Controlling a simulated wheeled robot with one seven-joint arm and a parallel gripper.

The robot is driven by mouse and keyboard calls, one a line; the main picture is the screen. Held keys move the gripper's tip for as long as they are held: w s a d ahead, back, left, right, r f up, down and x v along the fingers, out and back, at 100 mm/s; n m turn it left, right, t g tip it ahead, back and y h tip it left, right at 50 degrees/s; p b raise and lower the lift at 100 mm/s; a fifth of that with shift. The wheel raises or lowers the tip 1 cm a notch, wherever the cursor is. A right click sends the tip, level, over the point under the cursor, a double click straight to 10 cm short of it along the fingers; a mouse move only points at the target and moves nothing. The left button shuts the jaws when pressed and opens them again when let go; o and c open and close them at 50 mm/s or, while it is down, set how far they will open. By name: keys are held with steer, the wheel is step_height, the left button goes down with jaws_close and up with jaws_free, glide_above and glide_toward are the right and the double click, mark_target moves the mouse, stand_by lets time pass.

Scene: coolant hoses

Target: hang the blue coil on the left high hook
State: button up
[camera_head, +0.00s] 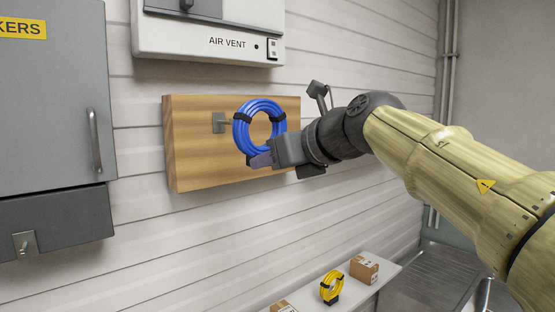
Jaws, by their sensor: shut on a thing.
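The blue coil (240,138) is a ring of blue hose bound with black straps. It is upright in front of a wooden board (190,165) on the wall. My gripper (262,160) is shut on the lower part of the coil, at the end of my arm reaching in from the right. A grey metal hook plate (219,122) is on the board, just left of the coil. I cannot tell whether the coil touches the hook or the board. Any other hook on the board is hidden by the coil or my arm.
An air vent box (205,30) is above the board.

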steer(key=shift+w+a+f+p, duration=0.1)
steer(key=shift+w+a+p, duration=0.45)
steer(key=shift+w, duration=0.55)
steer(key=shift+w+a+p, duration=0.25)
steer(key=shift+w+a, duration=0.5)
steer(key=shift+w, duration=0.4)
steer(key=shift+w+a+f+p, duration=0.1)
steer(key=shift+w+a+p, duration=0.45)
steer(key=shift+w, duration=0.55)
steer(key=x, duration=0.6)
steer(key=shift+a+r+p, duration=0.25)
steer(key=shift+a+p, duration=0.05)
steer(key=shift+w, duration=0.15)
steer(key=o, duration=2)
steer(key=shift+f, duration=0.1)
steer(key=shift+c, duration=0.2)
